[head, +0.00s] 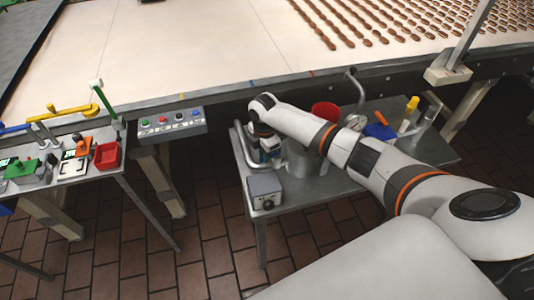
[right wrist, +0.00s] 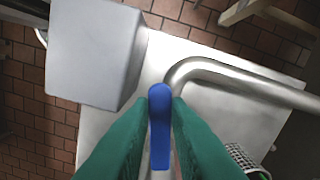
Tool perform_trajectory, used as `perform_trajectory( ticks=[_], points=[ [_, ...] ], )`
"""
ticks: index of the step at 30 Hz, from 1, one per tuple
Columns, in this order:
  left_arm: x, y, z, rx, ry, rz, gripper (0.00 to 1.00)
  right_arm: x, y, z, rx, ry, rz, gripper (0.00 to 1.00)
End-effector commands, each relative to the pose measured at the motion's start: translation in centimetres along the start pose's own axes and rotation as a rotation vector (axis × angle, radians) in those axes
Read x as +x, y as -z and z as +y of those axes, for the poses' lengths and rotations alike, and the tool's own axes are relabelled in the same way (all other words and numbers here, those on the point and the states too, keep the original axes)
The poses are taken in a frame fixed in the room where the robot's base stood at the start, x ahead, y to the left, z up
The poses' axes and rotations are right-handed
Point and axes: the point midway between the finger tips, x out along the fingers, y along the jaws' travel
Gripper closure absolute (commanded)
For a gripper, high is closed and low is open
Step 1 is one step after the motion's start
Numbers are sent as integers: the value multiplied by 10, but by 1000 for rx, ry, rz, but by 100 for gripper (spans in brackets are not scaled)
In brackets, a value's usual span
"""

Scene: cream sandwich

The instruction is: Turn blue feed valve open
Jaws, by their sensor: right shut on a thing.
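The blue feed valve's handle (right wrist: 160,120) shows in the right wrist view as a narrow upright blue lever. The green fingers of my right gripper (right wrist: 157,140) are shut on it, one on each side. The lever's rounded end sticks out past the fingertips, beside a bent steel pipe (right wrist: 235,75). In the head view my right gripper (head: 268,158) is low over the small steel table, and my own wrist mostly hides the valve. My left gripper is out of view.
A grey box (head: 264,190) stands at the small table's front left, close to my gripper. A red container (head: 325,110) and a yellow bottle (head: 410,108) stand farther back. A button panel (head: 172,122) and a cluttered side table (head: 120,170) are to the left.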

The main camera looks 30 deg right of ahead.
Motion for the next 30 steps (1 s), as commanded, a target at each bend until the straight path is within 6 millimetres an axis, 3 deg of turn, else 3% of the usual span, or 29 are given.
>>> perform_trajectory(
  ticks=[12, 29, 30],
  points=[
    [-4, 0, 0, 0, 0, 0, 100, -2, 2, -11, 199, 5, 2, 100],
    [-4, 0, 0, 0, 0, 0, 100, -2, 3, -13, 229, 5, 2, 100],
    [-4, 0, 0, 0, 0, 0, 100, -2, 3, -13, 228, 5, 2, 80]
  ],
)
